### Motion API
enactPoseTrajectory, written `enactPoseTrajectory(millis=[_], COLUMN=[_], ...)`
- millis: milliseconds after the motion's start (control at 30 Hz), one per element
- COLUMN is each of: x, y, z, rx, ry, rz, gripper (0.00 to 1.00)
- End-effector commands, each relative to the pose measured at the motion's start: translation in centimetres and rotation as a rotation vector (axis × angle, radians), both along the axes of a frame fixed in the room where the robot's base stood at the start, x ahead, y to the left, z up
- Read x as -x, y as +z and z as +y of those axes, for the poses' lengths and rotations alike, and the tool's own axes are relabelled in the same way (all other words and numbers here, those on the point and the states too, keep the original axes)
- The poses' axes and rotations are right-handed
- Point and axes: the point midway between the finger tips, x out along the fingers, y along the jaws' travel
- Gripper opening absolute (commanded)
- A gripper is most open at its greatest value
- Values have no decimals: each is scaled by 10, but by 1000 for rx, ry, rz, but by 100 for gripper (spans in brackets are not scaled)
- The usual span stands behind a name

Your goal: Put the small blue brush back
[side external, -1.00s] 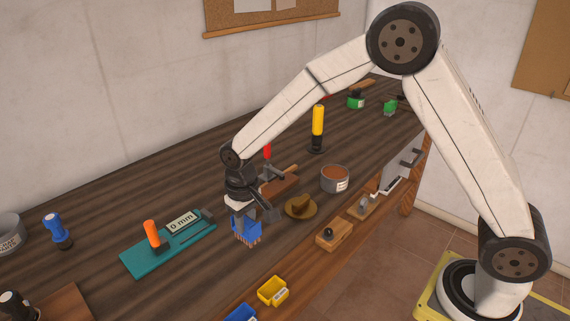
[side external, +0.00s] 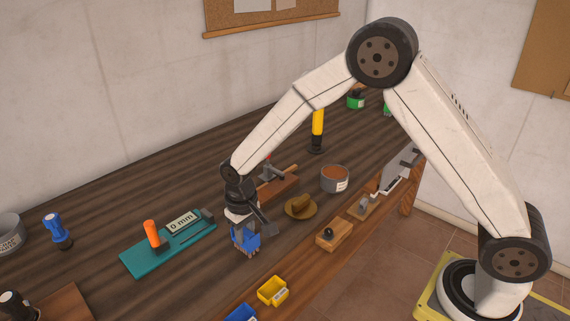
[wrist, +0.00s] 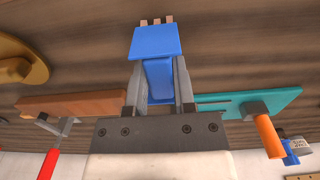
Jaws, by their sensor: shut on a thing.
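The small blue brush (side external: 246,242) hangs under my gripper (side external: 243,226) in the side external view, bristles down, just over the dark wooden bench. I cannot tell whether the bristles touch the bench. In the wrist view the blue brush (wrist: 157,45) sits between the two fingers of my gripper (wrist: 158,80), which is shut on its handle. Its pale bristle tufts show beyond the blue head. The brush is between the teal gauge board and the brass-coloured dish.
The teal board (side external: 140,262) with an orange handle is left of the brush.

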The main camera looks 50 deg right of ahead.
Motion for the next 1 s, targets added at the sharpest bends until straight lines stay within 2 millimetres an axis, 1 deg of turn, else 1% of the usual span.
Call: enactPoseTrajectory(millis=[67,100,200,500,667,867,1000], x=[0,0,0,0,0,-1,-1], y=[-2,-2,-2,-2,2,18,37], z=[0,0,0,0,0,0,0], rx=[0,0,0,0,0,-1,-1], ry=[0,0,0,0,0,0,0], rz=[0,0,0,0,0,-2,-3], gripper=[0,38,67,67,67,67,67])
